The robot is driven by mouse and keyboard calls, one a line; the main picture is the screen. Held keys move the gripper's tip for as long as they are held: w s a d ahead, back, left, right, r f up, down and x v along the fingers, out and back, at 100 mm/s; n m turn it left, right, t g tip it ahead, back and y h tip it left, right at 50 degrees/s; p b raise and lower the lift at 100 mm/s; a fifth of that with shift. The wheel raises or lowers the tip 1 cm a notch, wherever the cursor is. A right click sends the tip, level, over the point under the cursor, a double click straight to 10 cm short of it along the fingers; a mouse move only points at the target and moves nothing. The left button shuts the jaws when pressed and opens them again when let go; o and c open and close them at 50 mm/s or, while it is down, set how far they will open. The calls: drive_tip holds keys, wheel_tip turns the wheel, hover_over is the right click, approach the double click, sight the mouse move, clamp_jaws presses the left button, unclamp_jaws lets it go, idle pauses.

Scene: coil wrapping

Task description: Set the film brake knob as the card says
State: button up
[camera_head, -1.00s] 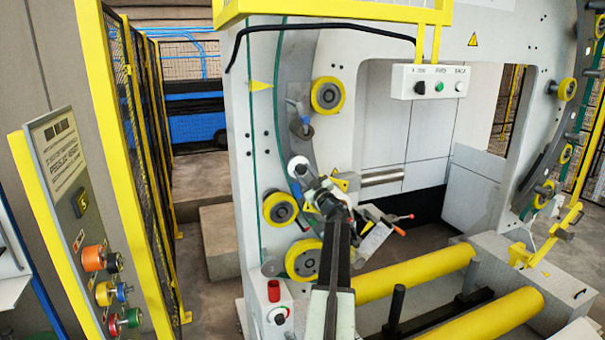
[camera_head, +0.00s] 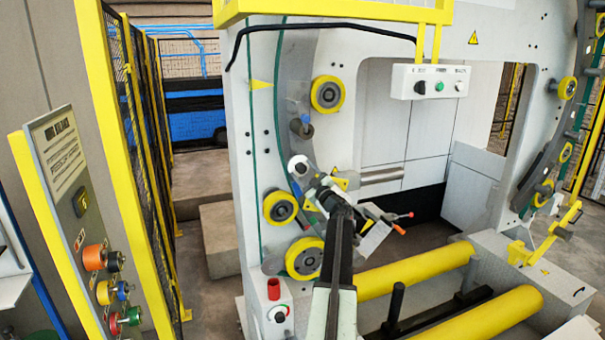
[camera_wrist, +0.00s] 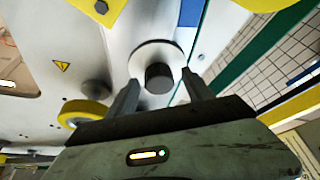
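In the wrist view a short dark round knob (camera_wrist: 159,77) stands out from a white disc (camera_wrist: 148,54). My gripper (camera_wrist: 160,83) is open, with one finger on each side of the knob and a visible gap on both sides. I cannot tell how deep the fingertips reach. In the head view the white round part (camera_head: 299,166) is just beyond the end of my gripper (camera_head: 311,183), and the knob's face is hidden. A white card-like plate (camera_head: 374,238) shows behind my arm, with no readable writing.
Yellow rollers (camera_head: 281,207) and the white machine frame (camera_head: 250,150) surround the gripper. An orange-tipped lever (camera_head: 398,229) is close on the right. A control box (camera_head: 430,81) hangs above. A panel with coloured knobs (camera_head: 50,160) stands at the left.

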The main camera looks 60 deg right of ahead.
drive_tip(key=shift+s, duration=0.1)
drive_tip(key=shift+s+a+f, duration=0.1)
drive_tip(key=shift+s+f, duration=0.05)
drive_tip(key=shift+s, duration=0.05)
drive_tip(key=b+v, duration=0.2)
drive_tip(key=v, duration=0.5)
drive_tip(key=shift+a+b, duration=0.1)
drive_tip(key=shift+b, duration=0.2)
